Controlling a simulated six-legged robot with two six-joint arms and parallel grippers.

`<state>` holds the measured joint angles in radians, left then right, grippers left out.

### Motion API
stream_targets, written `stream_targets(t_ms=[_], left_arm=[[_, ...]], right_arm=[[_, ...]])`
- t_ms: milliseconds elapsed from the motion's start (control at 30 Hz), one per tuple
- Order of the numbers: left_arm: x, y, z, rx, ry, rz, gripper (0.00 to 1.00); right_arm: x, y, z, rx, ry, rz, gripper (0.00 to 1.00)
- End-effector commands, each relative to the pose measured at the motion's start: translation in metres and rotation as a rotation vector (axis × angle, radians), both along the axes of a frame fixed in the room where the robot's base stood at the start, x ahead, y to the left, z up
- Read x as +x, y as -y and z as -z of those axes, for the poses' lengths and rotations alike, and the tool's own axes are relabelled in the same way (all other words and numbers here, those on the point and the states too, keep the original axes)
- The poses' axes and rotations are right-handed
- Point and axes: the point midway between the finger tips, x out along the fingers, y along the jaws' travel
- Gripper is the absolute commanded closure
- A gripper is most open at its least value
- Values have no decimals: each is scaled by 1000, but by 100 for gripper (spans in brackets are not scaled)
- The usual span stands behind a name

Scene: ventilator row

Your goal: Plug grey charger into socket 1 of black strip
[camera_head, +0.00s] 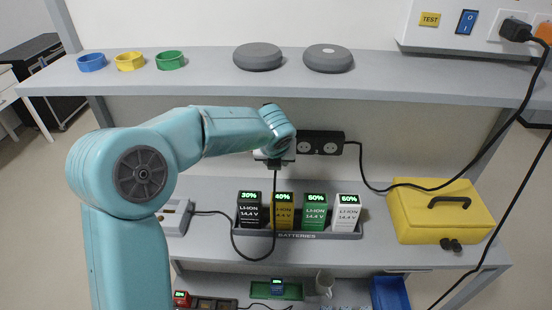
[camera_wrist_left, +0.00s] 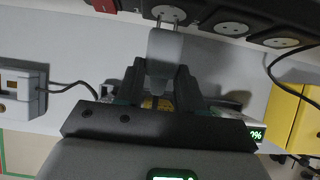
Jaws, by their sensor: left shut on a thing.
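The black strip (camera_head: 322,143) is on the back panel below the upper shelf; my left arm hides its left part. In the left wrist view the strip (camera_wrist_left: 205,10) runs along the top, with a red switch (camera_wrist_left: 104,5) and round white sockets. My left gripper (camera_wrist_left: 160,80) is shut on the grey charger (camera_wrist_left: 164,48), with a finger on each side. The charger's prongs point at socket 1 (camera_wrist_left: 168,12), the socket nearest the red switch. Bare prong still shows at the socket face; I cannot tell whether the tips are inside. My right gripper is out of view.
A black cable (camera_head: 273,210) hangs from the charger area to a grey box (camera_head: 173,216). Below stands a battery tray (camera_head: 300,235) with several batteries. The strip's cable (camera_head: 365,180) passes a yellow case (camera_head: 440,215) at right. The shelf (camera_head: 210,75) overhangs.

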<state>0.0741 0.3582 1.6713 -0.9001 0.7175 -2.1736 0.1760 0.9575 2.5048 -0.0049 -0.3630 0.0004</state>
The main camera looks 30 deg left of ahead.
Motion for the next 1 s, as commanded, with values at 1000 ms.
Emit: stream_targets(t_ms=[1000], left_arm=[[18,-11,-1,1,1,0,100]], right_arm=[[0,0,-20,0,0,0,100]])
